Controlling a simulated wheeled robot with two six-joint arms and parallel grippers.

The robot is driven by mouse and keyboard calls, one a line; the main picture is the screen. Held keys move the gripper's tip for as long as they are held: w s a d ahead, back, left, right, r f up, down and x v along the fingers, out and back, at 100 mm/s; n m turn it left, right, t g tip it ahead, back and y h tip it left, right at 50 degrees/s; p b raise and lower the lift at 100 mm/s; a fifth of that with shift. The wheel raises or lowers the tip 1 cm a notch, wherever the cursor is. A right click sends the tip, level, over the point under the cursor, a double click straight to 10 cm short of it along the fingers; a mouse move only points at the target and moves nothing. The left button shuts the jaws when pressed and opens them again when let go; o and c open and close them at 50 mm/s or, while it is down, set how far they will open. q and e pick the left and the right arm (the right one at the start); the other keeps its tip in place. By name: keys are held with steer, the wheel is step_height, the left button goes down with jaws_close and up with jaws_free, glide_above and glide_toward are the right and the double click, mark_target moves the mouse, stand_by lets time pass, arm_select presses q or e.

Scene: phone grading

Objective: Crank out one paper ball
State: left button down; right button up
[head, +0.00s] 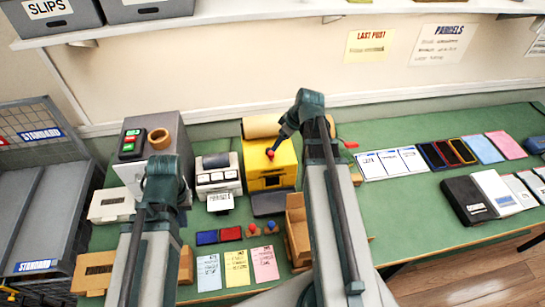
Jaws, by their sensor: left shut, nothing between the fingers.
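The yellow machine (257,180) stands at the back of the green table, with a roll of brown paper (263,126) on top. A red knob (270,153) at the end of a dark blue bar shows at its front. My left gripper (181,198) is shut and empty, left of the yellow machine and mostly hidden by my own arm. It is apart from the red knob. No paper ball can be made out.
A grey machine (172,128) and a label printer (217,178) stand to the left. Coloured cards (236,268) lie in front, beside a brown wooden holder (297,230). Several phones (447,153) lie at the right. The green table (410,215) has free room right of my right arm.

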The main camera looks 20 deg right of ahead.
mark_target(272, 153)
steer(key=b+x, duration=0.7)
steer(key=x, duration=0.2)
jaws_close()
